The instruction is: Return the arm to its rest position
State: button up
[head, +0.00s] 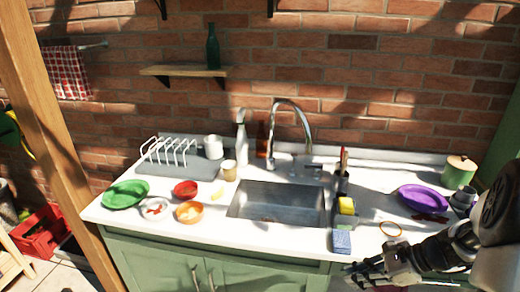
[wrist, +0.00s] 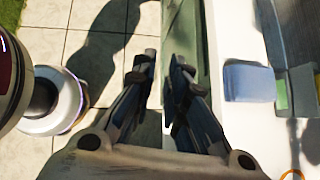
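My gripper (head: 358,273) is at the front edge of the counter (head: 300,250), lower right in the head view, with my arm reaching in from the right. In the wrist view my gripper (wrist: 162,72) points along the counter's front edge. Its two dark fingers stand apart with a clear gap, and nothing is between them. Floor tiles and the green cabinet front show beyond and below the fingers.
A blue sponge (head: 341,241) lies close to my gripper; it also shows in the wrist view (wrist: 248,82). The sink (head: 280,202) is left.

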jog(key=s+a+r+n+g+h, duration=0.25)
jog(key=s+a+r+n, duration=0.45)
jog(key=a+r+n, duration=0.35)
jog(key=s+a+r+n+t+h, duration=0.1)
jog(key=s+r+n+h, duration=0.1)
jog(key=s+n, duration=0.4)
jog(key=s+a+r+n+t+h, duration=0.2)
jog(key=s+r+n+h, duration=0.1)
jog(key=s+n, duration=0.3)
jog(key=shift+s+a+r+h, duration=0.2)
jog(key=shift+a+r+h, duration=0.15)
jog(key=shift+r, duration=0.5)
jog(key=shift+d, duration=0.1)
